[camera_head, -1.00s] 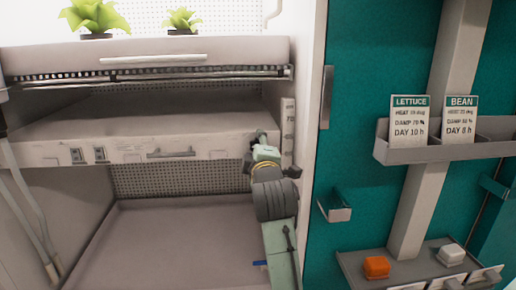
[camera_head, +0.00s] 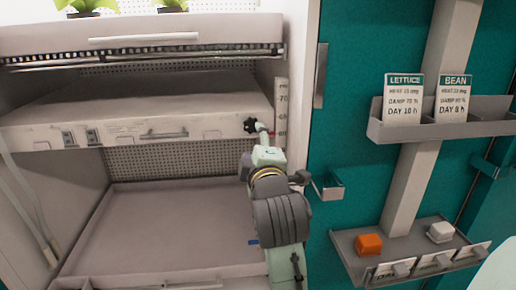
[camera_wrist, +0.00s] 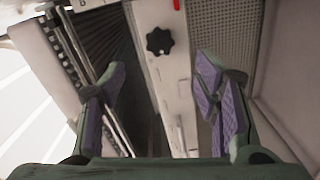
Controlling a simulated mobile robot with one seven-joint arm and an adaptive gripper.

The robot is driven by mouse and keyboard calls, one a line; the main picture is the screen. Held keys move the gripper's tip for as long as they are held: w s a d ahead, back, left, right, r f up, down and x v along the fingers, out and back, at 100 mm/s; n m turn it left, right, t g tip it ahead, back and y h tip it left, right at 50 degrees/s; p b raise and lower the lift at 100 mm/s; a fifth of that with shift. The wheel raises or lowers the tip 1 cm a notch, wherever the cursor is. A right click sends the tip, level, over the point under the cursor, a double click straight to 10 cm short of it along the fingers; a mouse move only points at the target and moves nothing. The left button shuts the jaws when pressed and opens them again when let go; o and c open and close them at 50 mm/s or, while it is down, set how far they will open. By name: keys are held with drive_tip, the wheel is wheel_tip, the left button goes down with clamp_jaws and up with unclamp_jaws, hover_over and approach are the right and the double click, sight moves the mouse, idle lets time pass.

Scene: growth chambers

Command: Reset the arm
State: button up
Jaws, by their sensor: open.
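My gripper (camera_wrist: 160,85) is open and empty in the wrist view, its purple-padded fingers spread on either side. A black knob (camera_wrist: 159,41) on the chamber's pale front panel shows between and beyond the fingertips. In the head view my arm reaches up from the bottom, and its end is close to the right end of that panel. The black knob (camera_head: 250,125) shows there just left of the arm's tip. My fingers are too small to make out in the head view. I cannot tell the exact gap between fingers and panel.
The growth chamber has a middle shelf (camera_head: 150,97) and an open lower bay (camera_head: 150,225). At right, a teal wall carries a holder (camera_head: 440,128) with LETTUCE (camera_head: 403,97) and BEAN (camera_head: 454,97) cards. A lower shelf holds an orange block (camera_head: 369,244) and a white block (camera_head: 440,232).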

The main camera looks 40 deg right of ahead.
drive_tip(key=shift+v, duration=0.75)
